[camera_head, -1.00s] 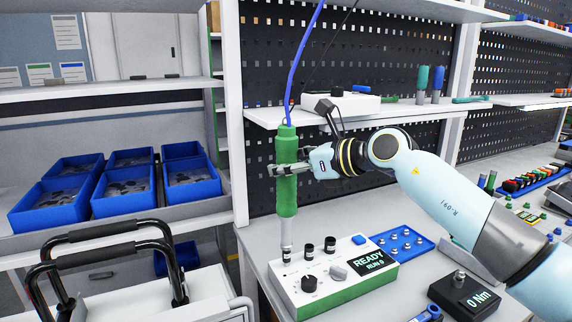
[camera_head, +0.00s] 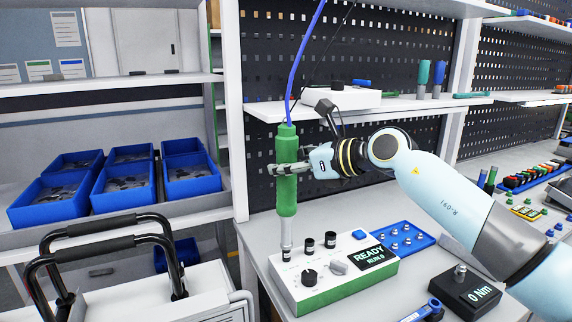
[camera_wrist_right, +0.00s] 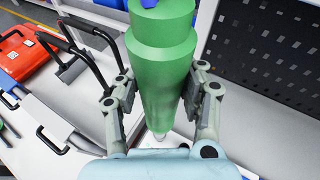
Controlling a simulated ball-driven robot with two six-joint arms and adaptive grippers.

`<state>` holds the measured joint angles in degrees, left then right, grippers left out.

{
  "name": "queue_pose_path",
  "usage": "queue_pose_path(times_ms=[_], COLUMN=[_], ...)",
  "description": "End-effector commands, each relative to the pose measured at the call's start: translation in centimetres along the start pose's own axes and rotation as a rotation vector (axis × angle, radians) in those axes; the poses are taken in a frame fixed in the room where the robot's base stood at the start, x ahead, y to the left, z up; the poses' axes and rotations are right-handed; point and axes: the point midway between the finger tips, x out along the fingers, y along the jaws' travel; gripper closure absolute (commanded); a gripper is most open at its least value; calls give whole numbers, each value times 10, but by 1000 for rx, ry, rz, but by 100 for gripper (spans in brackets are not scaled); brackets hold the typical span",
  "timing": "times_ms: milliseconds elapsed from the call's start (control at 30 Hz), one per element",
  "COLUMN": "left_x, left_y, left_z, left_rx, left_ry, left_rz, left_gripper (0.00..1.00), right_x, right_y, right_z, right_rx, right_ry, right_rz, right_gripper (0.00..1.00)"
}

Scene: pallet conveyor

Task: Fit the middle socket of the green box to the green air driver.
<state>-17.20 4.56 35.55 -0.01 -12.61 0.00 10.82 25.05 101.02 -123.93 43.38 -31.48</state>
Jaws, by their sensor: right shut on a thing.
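The green air driver (camera_head: 286,180) hangs upright from a blue hose. My right gripper (camera_head: 288,168) is shut around its upper body; the wrist view shows the driver (camera_wrist_right: 161,70) between the two fingers (camera_wrist_right: 158,105). The green box (camera_head: 335,288) has a white top and a green lower band, and its display reads READY, RUN 0. The driver's silver tip stands at the left socket position (camera_head: 286,257); I cannot tell whether it is seated there. The middle socket (camera_head: 308,246) and right socket (camera_head: 330,240) are black and stand free to its right. My left gripper is not in view.
A blue tray (camera_head: 425,240) of small parts lies behind the box. A black torque unit (camera_head: 466,292) reading 0 Nm stands to the right, under my right arm. A shelf (camera_head: 400,105) is behind the arm. Blue bins (camera_head: 50,205) are at left.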

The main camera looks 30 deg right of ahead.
Motion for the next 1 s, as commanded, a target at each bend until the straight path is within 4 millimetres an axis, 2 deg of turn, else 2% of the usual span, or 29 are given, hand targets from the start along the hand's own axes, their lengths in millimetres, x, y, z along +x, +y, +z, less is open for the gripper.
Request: queue_pose_path(times_ms=[733,1000], left_x=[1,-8], left_y=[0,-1], left_z=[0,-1], left_rx=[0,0], left_ry=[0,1], left_rz=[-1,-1], left_gripper=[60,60], right_x=[1,-3], right_y=[0,0], right_z=[-2,8], right_rx=[0,-1], right_ry=[1,1], right_rz=[1,1], right_gripper=[100,100])
